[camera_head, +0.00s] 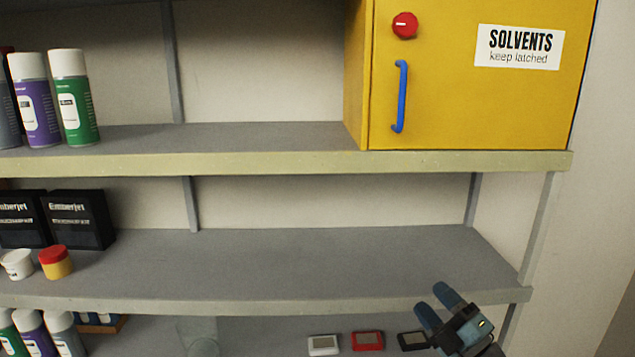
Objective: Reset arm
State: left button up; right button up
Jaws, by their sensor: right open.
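My right gripper (437,306) is at the lower right of the head view, with its two blue fingers apart and nothing between them. It is in front of the edge of the middle shelf (300,262), near that shelf's right end. My left gripper does not show in this view.
A yellow cabinet (480,95) marked SOLVENTS, with a blue handle (400,97) and red knob (404,25), stands shut on the upper shelf (230,137). Spray cans (75,100), black boxes (80,220) and small jars (55,262) are at left. Small devices (367,340) lie below.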

jog(key=s+f+m+g+h, duration=0.1)
jog(key=s+f+m+h, duration=0.3)
jog(key=s+f+m, duration=0.5)
jog(key=s+f+m+g+h, duration=0.2)
jog(key=s+f+m+h, duration=0.25)
jog(key=f, duration=0.75)
jog(key=s+a+f+m+g+p, duration=0.1)
jog(key=s+f+m+g, duration=0.3)
jog(key=s+f, duration=0.6)
jog(key=s+a+m+h, duration=0.1)
jog(key=s+m, duration=0.1)
jog(key=s, duration=0.2)
jog(key=shift+s+f+g, duration=0.15)
jog(key=shift+f+g, duration=0.15)
jog(key=shift+f, duration=0.1)
